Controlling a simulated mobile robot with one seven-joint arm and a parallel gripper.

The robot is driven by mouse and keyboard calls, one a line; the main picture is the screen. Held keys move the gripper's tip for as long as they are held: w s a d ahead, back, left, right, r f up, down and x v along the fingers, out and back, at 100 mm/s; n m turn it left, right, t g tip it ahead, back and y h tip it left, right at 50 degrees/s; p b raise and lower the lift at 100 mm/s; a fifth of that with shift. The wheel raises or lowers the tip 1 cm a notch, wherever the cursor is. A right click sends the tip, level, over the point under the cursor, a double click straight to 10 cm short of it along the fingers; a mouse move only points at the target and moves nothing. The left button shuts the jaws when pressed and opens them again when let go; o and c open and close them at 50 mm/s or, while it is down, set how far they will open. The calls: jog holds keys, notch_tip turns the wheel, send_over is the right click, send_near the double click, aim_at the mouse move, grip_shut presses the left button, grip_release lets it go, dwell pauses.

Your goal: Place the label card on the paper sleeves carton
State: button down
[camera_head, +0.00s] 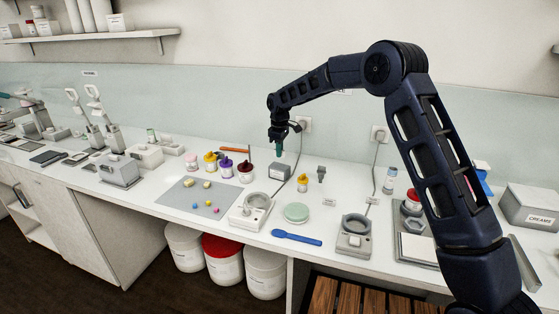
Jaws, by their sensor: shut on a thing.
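My gripper (279,149) points down above the back middle of the white worktop. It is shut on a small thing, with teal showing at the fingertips. The held thing is too small here to tell whether it is the label card. Small white cards lie on the worktop, one (329,202) right of the green dish and another (372,201) further right. I cannot pick out a paper sleeves carton. The only carton with readable lettering is a grey one (530,207) at the far right, marked CREAMS.
A grey box (279,172) stands just below my gripper. Coloured jars (227,166), a grey mat (190,207), a green dish (296,212), a blue spatula (297,238) and two grey devices crowd the worktop (325,228). Bench devices stand left. A shelf (95,36) hangs upper left.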

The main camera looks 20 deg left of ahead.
aim_at(280, 166)
jog(key=shift+f, duration=2.15)
jog(key=shift+f, duration=0.1)
jog(key=c, duration=1.6)
grip_release()
notch_tip(280, 166, up, 12)
jog(key=shift+f, duration=0.25)
jog(key=shift+r, duration=0.4)
jog(key=shift+d, duration=0.1)
